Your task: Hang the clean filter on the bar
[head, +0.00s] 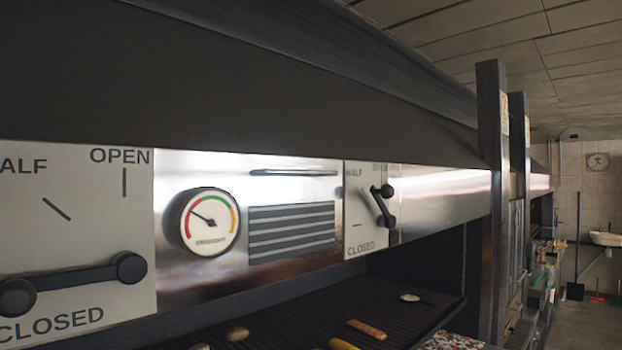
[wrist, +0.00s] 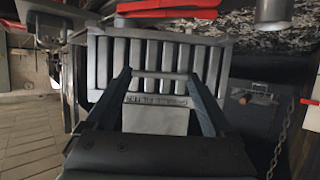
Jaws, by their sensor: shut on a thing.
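In the wrist view, my gripper (wrist: 159,75) has its two dark fingers on either side of a short grey crosspiece and is shut on the filter. The filter (wrist: 145,52) is a grey metal panel with a row of parallel slats and a frame. A pale plate (wrist: 155,115) with printed lettering, hard to read, shows between my fingers. No dirt stands out on the slats at this size. My gripper and this filter are not in the head view. I cannot pick out the bar for hanging with certainty in either view.
In the head view, a steel hood front carries a round gauge (head: 210,221), a slatted panel (head: 291,232) and levers on marked plates. Food lies on a dark grill (head: 300,325) below. In the wrist view, red objects (wrist: 165,8) and a chain (wrist: 281,143) are near the filter.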

